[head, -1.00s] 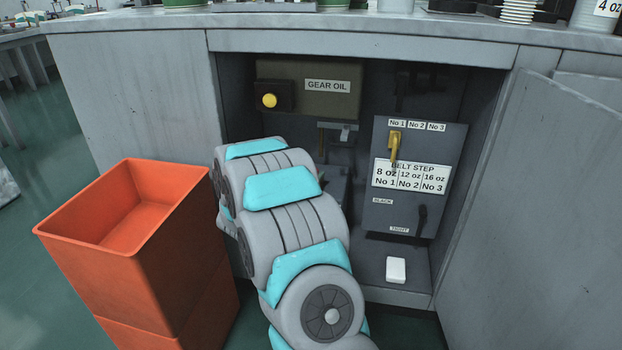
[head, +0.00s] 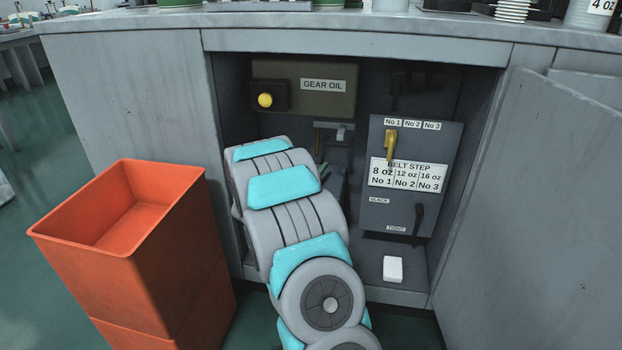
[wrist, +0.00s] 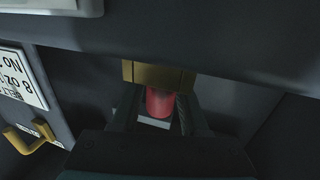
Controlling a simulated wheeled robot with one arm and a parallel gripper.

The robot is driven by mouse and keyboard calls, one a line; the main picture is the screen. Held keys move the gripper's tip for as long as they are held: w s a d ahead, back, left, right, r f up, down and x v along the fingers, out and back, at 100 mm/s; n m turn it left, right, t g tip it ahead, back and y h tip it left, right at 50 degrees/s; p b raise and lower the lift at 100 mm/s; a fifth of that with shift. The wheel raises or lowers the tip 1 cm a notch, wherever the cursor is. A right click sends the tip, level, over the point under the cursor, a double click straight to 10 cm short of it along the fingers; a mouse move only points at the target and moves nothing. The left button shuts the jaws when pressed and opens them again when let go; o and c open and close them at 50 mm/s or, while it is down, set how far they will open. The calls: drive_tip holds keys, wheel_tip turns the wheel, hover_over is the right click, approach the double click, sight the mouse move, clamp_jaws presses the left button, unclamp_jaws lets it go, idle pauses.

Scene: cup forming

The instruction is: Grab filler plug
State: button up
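In the wrist view a red cylindrical plug (wrist: 160,102) sits against a brass-coloured block (wrist: 158,75); I take it to be the filler plug. The dark fingers of my gripper (wrist: 157,108) stand on either side of it, with gaps that look visible, so the gripper appears open around it. I cannot tell how deep the fingers reach. In the head view my arm hides the gripper and the red plug. The GEAR OIL box (head: 335,103) is at the back of the open cabinet, with a round yellow knob (head: 265,100) on its left.
The belt step panel (head: 415,215) with a yellow lever (head: 390,143) and black handle (head: 419,219) is right of my arm. A white block (head: 393,269) lies on the cabinet floor. An orange bin (head: 170,265) stands left, and an open door (head: 535,210) is at right.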

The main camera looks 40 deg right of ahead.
clamp_jaws()
idle(0.4)
